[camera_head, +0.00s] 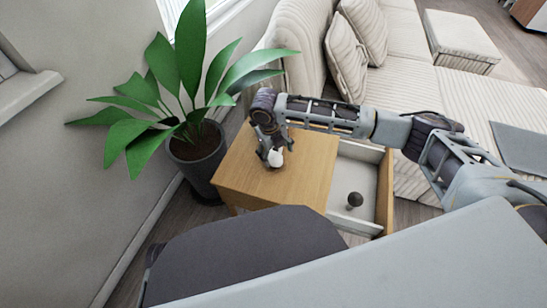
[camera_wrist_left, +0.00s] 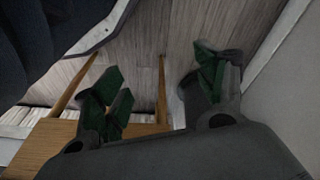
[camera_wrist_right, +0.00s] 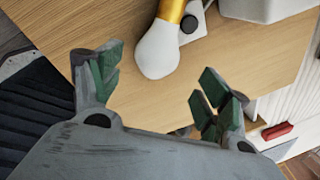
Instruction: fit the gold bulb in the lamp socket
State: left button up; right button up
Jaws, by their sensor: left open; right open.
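A white bulb-shaped piece with a gold collar (camera_wrist_right: 157,48) is over the wooden side table in the right wrist view. Its white end also shows in the head view (camera_head: 275,158). A small white part with a black knob (camera_wrist_right: 188,22) is beside the collar; I cannot tell whether it is the lamp's base or whether the bulb sits in a socket. My right gripper (camera_wrist_right: 160,76) is open, its fingers apart on either side of the white end, not closed on it. My left gripper (camera_wrist_left: 160,78) is open and empty, with floor and table legs beyond it.
The side table (camera_head: 235,170) has an open drawer (camera_head: 383,195) holding a dark round-headed object (camera_head: 355,199). A potted plant (camera_head: 195,145) stands left of the table, and a striped sofa (camera_head: 300,40) behind it. A red object (camera_wrist_right: 278,130) shows at right.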

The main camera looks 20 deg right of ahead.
aim_at(276, 157)
pick_arm(q)
jog(key=shift+f, duration=0.1)
pick_arm(e)
jog(key=shift+f, duration=0.15)
jog(key=shift+s+f+b, duration=0.1)
jog(key=shift+f+b, duration=0.25)
jog(key=shift+f, duration=0.25)
notch_tip(276, 157, down, 2)
jog(key=shift+d+f+b, duration=0.1)
jog(key=shift+f+b, duration=0.15)
jog(key=shift+b, duration=0.3)
jog(key=shift+d+f, duration=0.1)
jog(key=shift+f, duration=0.55)
pick_arm(q)
jog(key=shift+w+d+r+t, duration=0.1)
jog(key=shift+d+r+t, duration=0.05)
jog(key=shift+r, duration=0.6)
jog(key=shift+w+d+r+t, duration=0.1)
jog(key=shift+d+r+t, duration=0.05)
jog(key=shift+r, duration=0.55)
pick_arm(e)
jog(key=c, duration=1.2)
pick_arm(q)
jog(key=shift+w+r, duration=0.2)
jog(key=shift+w, duration=0.3)
pick_arm(e)
jog(key=shift+o, duration=0.2)
